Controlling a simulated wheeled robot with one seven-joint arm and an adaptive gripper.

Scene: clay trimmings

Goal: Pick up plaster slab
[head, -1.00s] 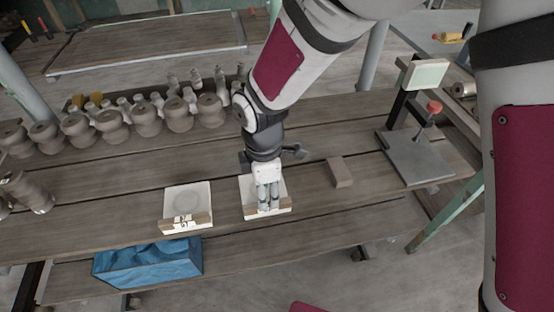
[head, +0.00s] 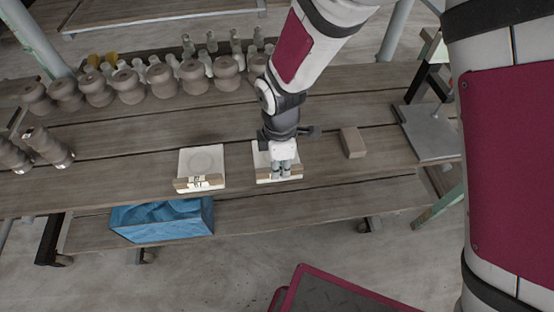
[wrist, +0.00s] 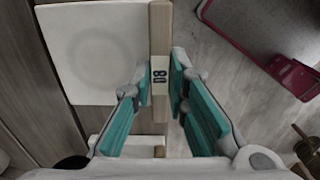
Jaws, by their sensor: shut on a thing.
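The plaster slab (head: 261,160) is a white square plate with a wooden strip along its front edge. In the wrist view the slab (wrist: 95,50) shows a faint ring, and its strip bears a dark-on-white label. My gripper (head: 281,172) is over the strip in the head view. In the wrist view the teal fingers of my gripper (wrist: 160,88) stand on both sides of the strip at the label, shut on it. The arm and fingers hide part of the slab in the head view. I cannot tell whether it is clear of the bench.
A similar labelled slab (head: 201,162) lies to the left on the wooden bench (head: 110,182). A brown block (head: 353,142) and a grey plate stand (head: 430,132) are to the right. Several clay pots (head: 160,82) line the back. A blue-covered bin (head: 162,220) sits below.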

